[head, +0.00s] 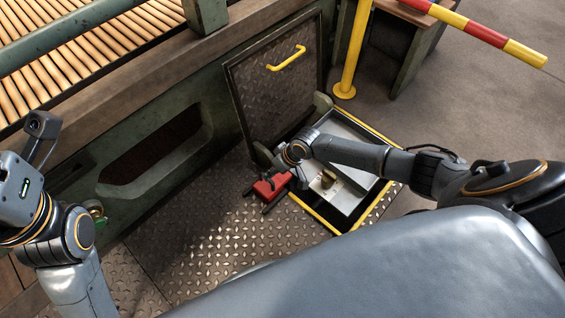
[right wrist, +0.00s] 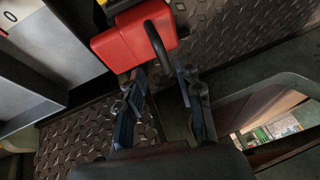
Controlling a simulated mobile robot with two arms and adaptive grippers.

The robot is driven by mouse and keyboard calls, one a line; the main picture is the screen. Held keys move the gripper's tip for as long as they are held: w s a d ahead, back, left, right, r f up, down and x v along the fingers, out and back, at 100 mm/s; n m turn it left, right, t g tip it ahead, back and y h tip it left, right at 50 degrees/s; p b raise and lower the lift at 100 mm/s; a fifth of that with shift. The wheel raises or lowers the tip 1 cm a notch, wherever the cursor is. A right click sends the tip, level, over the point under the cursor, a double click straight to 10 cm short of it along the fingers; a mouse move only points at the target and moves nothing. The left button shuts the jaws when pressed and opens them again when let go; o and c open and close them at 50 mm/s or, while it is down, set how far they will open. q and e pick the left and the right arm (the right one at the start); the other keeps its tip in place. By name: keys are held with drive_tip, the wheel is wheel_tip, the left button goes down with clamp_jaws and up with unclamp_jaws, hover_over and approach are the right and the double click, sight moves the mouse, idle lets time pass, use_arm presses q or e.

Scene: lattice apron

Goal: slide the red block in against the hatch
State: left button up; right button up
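The red block (head: 268,186) sits on the diamond-plate floor in front of the raised hatch (head: 270,95), with a visible gap between them. The hatch stands open on edge and has a yellow handle. In the right wrist view the red block (right wrist: 130,44) is just past the fingertips, with a black curved handle (right wrist: 158,45) on its near side. My right gripper (right wrist: 163,78) is open, its fingers spread apart below the block; I cannot tell whether they touch it.
A yellow-edged floor opening (head: 345,170) with a brass-coloured piece inside lies right of the block. A yellow post (head: 353,55) and a striped red-yellow bar (head: 480,32) stand behind. A green roller conveyor frame (head: 160,150) bounds the left. Floor in front of the block is clear.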

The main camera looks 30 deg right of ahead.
drive_tip(key=v, duration=0.9)
drive_tip(key=shift+r, duration=0.2)
